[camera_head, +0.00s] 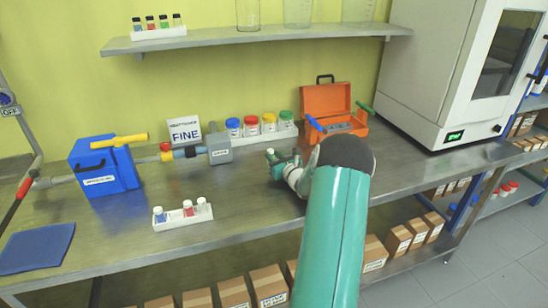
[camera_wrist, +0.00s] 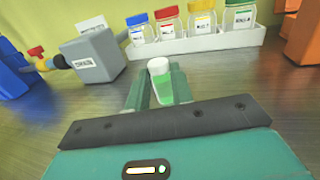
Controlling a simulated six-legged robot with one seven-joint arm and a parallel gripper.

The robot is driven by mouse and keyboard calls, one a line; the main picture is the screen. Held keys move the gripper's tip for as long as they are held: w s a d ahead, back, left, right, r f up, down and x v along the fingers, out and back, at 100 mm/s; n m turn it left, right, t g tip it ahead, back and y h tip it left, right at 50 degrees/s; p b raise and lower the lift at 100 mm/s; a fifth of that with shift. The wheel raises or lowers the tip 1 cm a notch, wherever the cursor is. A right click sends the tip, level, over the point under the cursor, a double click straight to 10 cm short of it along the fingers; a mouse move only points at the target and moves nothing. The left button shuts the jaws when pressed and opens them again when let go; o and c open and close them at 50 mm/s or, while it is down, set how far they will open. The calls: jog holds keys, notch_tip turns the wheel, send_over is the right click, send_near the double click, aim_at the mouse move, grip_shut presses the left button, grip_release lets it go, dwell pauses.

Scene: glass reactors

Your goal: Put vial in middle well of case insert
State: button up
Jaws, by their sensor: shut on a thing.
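A small vial (camera_wrist: 160,80) with a white cap and green contents is held upright between the fingers of my gripper (camera_wrist: 157,92) in the wrist view. In the head view my gripper (camera_head: 273,165) is over the middle of the bench, in front of the row of jars, with the arm covering part of it. The open orange case (camera_head: 336,101) stands to the right of and behind my gripper, with its lid up. Its grey insert (camera_head: 340,127) shows only in part, and the wells cannot be made out.
A white rack (camera_head: 182,217) with several small vials stands at the front of the bench. A tray of jars (camera_head: 262,137) stands behind my gripper, next to a grey box (camera_head: 219,149). A blue box (camera_head: 103,166) is at left, a white oven (camera_head: 455,70) at right.

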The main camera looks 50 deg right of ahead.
jog(key=shift+f, duration=0.15)
jog(key=o, duration=1)
